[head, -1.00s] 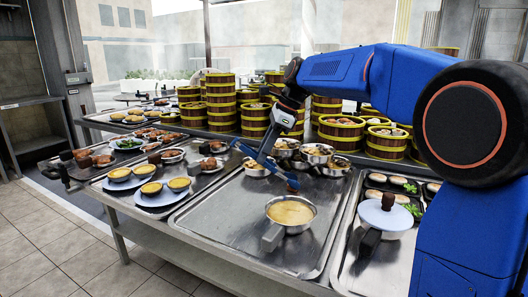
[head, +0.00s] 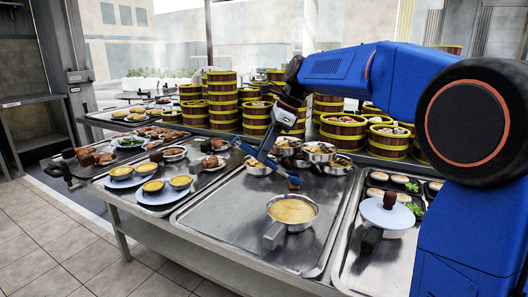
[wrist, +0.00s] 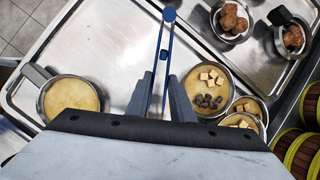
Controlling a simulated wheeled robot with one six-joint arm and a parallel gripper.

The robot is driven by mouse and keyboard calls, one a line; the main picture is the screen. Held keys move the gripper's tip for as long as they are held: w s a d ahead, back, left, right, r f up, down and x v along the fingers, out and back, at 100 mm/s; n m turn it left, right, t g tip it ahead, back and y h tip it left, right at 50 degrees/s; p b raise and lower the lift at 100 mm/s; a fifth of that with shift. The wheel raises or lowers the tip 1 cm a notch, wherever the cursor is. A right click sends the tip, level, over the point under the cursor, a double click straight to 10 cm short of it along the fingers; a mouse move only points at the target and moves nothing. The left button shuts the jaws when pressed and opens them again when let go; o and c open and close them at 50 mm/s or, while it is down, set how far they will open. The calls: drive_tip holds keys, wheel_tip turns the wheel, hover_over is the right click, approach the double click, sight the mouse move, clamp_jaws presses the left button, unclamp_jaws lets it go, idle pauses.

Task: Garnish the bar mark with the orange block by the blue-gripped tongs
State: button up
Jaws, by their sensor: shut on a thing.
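My gripper (wrist: 160,88) is shut on a slim blue tool, which looks like the blue-gripped tongs (wrist: 163,54). They stick out past the fingers and end in a round blue tip at the top of the wrist view. In the head view the tongs (head: 263,162) slant above the metal tray, left of the small pans. I cannot make out an orange block or the bar mark with certainty.
A pan of yellow food (head: 292,210) stands on the front tray (head: 225,215). A pan with pale and dark cubes (wrist: 210,88) is right of the fingers in the wrist view. Wooden steamer towers (head: 222,100) stand behind.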

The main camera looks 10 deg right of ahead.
wheel_tip(320, 180, up, 7)
drive_tip(key=shift+r, duration=0.15)
idle(0.9)
idle(1.1)
